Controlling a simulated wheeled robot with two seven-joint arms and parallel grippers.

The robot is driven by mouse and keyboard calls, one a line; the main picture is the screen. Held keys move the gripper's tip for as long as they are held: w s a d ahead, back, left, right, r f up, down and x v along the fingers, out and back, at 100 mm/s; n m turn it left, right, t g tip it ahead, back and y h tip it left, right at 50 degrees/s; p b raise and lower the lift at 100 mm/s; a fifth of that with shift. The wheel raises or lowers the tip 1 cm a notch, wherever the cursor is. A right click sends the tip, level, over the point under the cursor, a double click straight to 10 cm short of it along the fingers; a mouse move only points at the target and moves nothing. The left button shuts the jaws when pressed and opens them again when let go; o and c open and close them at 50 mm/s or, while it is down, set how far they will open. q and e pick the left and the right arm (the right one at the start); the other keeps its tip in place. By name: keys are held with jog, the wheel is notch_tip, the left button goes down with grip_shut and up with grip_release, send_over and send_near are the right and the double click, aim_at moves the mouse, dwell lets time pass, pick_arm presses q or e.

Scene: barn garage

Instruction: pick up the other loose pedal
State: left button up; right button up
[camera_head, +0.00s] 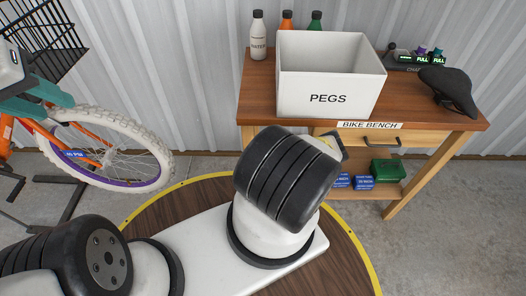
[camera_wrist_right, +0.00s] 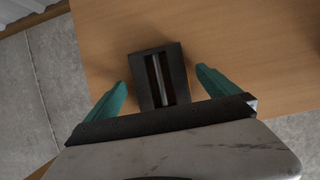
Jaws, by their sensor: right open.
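A black block-shaped pedal (camera_wrist_right: 151,92) with a pale bar down its middle lies on a light wooden surface (camera_wrist_right: 240,40) in the right wrist view. My right gripper (camera_wrist_right: 161,77) is open, with one teal finger on each side of the pedal. Gaps show between the fingers and the pedal. In the head view my right arm hides the right gripper and this pedal. My left gripper (camera_head: 40,106), with teal fingers, is at the left edge of the head view by the bike. Its jaw opening cannot be made out.
The wooden bike bench (camera_head: 424,114) carries a white PEGS box (camera_head: 328,75), several bottles, a black saddle (camera_head: 449,90) and a charger (camera_head: 415,59). Blue and green boxes (camera_head: 388,171) sit on its lower shelf. A bike wheel (camera_head: 166,150) and wire basket (camera_head: 35,30) stand at left.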

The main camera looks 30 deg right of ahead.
jog(key=shift+f, duration=0.2)
jog(key=shift+c, duration=0.2)
jog(key=c, duration=1.6)
jog(key=shift+r, duration=0.25)
